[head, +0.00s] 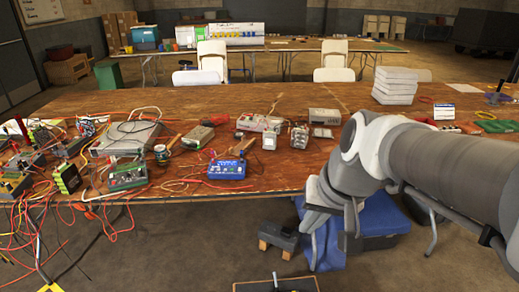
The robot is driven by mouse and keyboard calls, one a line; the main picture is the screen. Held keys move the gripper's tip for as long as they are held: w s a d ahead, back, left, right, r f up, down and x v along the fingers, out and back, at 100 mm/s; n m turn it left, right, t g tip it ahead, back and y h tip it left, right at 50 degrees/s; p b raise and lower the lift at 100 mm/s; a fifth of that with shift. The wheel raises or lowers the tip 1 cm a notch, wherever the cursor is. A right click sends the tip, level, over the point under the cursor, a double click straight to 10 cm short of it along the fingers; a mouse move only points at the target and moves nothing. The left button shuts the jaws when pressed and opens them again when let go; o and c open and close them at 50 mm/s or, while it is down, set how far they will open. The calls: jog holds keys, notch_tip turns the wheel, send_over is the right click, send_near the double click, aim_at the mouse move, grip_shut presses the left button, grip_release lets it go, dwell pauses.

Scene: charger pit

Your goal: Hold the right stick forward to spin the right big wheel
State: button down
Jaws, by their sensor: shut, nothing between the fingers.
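My arm reaches in from the right and bends down at the table's front edge. My gripper (347,238) is at its lower end, in front of a blue case on the floor. It is shut and empty, and its fingertips are hard to make out against the blue. I cannot pick out a right stick or a right big wheel. A dark flat object (275,286) with small parts on it is cut off by the bottom edge, left of my gripper. I cannot tell what it is.
A long wooden table (285,185) crosses the view, crowded at left with wires and devices, including a blue box (227,169). Under the table are the blue case (380,222) and a dark block (279,237). Floor is clear at lower left of centre.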

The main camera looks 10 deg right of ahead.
jog(key=w+d+f+m+y+b, duration=0.2)
jog(key=w+d+f+m, duration=0.3)
jog(key=f, duration=0.6)
jog(key=w+d+f+m+y+b, duration=0.1)
jog(key=w+d+f+m+b, duration=0.15)
jog(key=w+f, duration=0.65)
jog(key=w+d+f+m+y+b, duration=0.25)
jog(key=w+f+m, duration=0.2)
jog(key=f, duration=0.85)
jog(key=s+d+f+m+t+b, duration=0.1)
jog(key=f+m, duration=0.3)
jog(key=f, duration=0.8)
jog(key=s+d+f+m+t+h+b, duration=0.1)
jog(key=f+m, duration=0.4)
jog(key=f, duration=0.7)
jog(key=s+d+f+m+t+h+b, duration=0.1)
jog(key=s+d+f+m+b, duration=0.2)
jog(key=f, duration=1)
jog(key=shift+s+d+m+b, duration=0.35)
jog(key=shift+s+d+m, duration=0.7)
jog(key=shift+m, duration=0.15)
jog(key=shift+f, duration=0.1)
